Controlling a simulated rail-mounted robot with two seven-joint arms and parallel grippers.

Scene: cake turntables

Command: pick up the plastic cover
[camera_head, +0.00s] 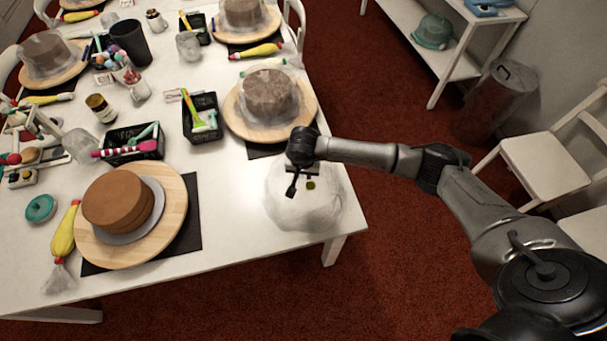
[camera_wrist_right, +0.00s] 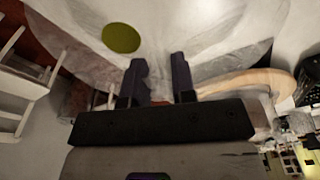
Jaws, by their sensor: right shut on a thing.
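The plastic cover (camera_head: 300,212) is a clear, whitish, crumpled film at the right front corner of the white table. My right gripper (camera_head: 301,174) is over its top and shut on it. In the right wrist view, the cover (camera_wrist_right: 225,35) spreads out beyond the two dark fingers of the gripper (camera_wrist_right: 159,68). A round olive spot (camera_wrist_right: 122,38) shows on or through the film. The pinched film between the fingers is hard to make out. I cannot tell whether the cover's lower edge touches the table. My left gripper is not in view.
A brown cake (camera_head: 118,199) stands uncovered on a wooden turntable (camera_head: 172,215) to the left. A covered cake (camera_head: 268,93) on another turntable (camera_head: 239,124) is just behind. Black baskets (camera_head: 203,130) and tools crowd the table's middle. A chair (camera_head: 543,160) stands at the right.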

